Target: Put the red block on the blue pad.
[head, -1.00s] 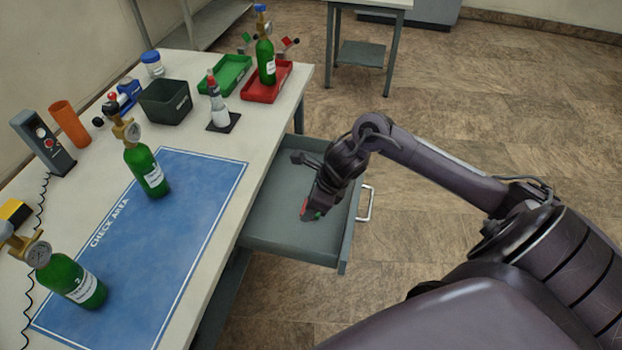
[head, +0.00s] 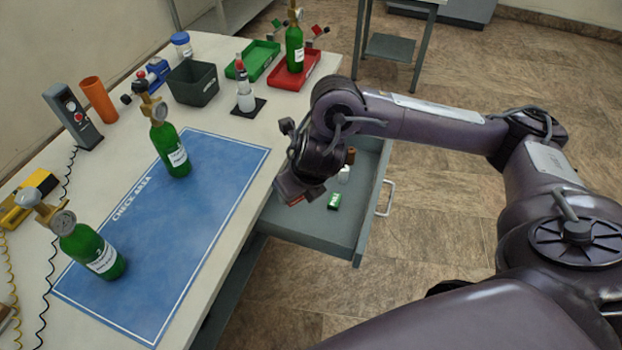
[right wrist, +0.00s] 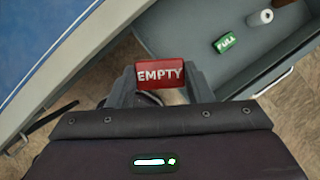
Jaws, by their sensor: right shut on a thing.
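The red block (right wrist: 161,75), marked EMPTY, is held between the fingers of my right gripper (right wrist: 160,88), which is shut on it. In the head view my right gripper (head: 293,197) is over the table-side end of the open drawer, right of the blue pad; the block is mostly hidden there. The blue pad (head: 205,220), marked CHECK AREA, lies on the table, and its edge shows in the right wrist view (right wrist: 35,35). My left gripper is not in view.
Two green gas bottles (head: 168,148) (head: 92,252) stand at the pad's left side; its middle and right are clear. The open drawer (head: 335,240) holds a green FULL block (head: 334,201) and a white roll (head: 344,174). A dark bin (head: 193,84) stands behind the pad.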

